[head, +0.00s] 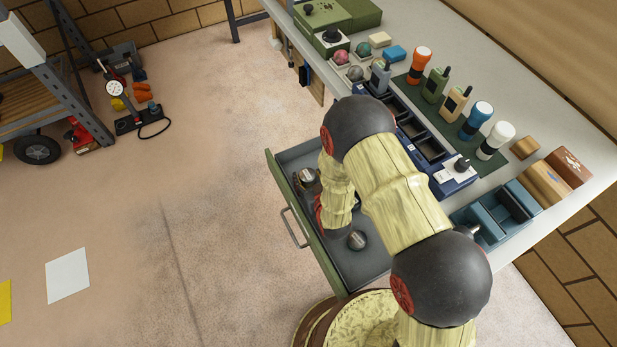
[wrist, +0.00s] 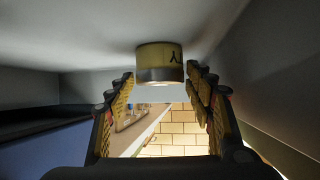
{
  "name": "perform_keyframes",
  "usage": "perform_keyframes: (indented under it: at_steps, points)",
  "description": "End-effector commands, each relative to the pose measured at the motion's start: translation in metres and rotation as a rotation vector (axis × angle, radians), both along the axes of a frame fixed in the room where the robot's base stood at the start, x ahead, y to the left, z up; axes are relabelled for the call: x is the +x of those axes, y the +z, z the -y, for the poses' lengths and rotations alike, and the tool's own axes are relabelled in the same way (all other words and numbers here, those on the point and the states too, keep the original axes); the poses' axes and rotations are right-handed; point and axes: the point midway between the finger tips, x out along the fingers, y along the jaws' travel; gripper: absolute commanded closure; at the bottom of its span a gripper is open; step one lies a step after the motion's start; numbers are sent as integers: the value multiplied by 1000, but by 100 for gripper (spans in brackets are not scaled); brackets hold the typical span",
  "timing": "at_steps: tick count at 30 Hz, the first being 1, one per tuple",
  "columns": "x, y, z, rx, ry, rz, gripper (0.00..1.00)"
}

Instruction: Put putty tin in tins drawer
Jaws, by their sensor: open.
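The open drawer (head: 371,264) is pulled out under the bench. One metal-lidded tin (head: 306,176) stands near its far end, and another metal-lidded tin (head: 357,240) stands nearer its middle. My arm hides part of the drawer. In the wrist view, a yellow-olive tin (wrist: 158,55) with a dark mark and a metal rim shows against a grey surface at the top of the picture. My gripper (wrist: 160,78) is open, with one finger on each side of this tin; I cannot tell whether they touch it. Which tin holds putty is not readable.
The drawer front has a bar handle (head: 294,228). The bench (head: 535,95) above carries a blue organiser (head: 450,182), a teal tray (head: 484,222), torches, radios and wooden blocks (head: 545,182). Open floor (head: 190,180) lies left of the drawer.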

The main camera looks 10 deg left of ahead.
Motion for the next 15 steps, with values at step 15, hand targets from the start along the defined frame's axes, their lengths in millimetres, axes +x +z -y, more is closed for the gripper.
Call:
perform_keyframes:
  at_steps: [15]
  points:
    - [-63,44,33,-1,0,0,47]
